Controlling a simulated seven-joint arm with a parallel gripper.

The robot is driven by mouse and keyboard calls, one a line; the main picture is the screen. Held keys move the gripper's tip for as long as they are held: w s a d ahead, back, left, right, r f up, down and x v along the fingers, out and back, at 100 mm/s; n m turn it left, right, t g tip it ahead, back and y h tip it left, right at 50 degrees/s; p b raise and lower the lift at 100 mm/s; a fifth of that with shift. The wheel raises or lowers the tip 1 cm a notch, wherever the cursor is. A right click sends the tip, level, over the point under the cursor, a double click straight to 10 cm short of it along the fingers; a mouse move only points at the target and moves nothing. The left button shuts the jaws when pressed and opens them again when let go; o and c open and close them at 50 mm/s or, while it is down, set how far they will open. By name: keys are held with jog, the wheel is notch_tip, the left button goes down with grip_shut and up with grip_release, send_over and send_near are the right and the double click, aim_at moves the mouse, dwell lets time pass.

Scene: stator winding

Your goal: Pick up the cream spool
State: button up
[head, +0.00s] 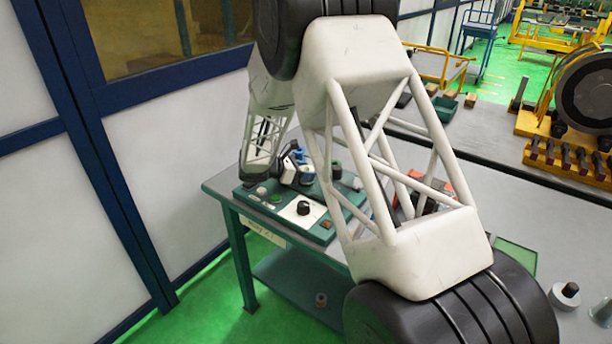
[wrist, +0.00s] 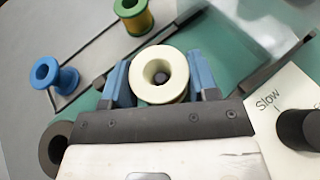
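The cream spool (wrist: 143,84) stands in the wrist view with its round flange and central hole facing the camera. Whether the fingers touch the spool is not clear. In the head view the hand is small and partly hidden among the items on the green board, and I cannot make out the cream spool there.
A black knob (wrist: 298,130) sits on a white card (wrist: 262,122) marked "Slow" at the right. The green board (head: 246,194) rests on a grey table.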

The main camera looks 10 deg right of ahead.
jog(key=c, duration=0.3)
jog(key=shift+r, duration=0.1)
notch_tip(320, 180, up, 10)
dwell(0.6)
jog(key=shift+d, duration=0.15)
dwell(0.5)
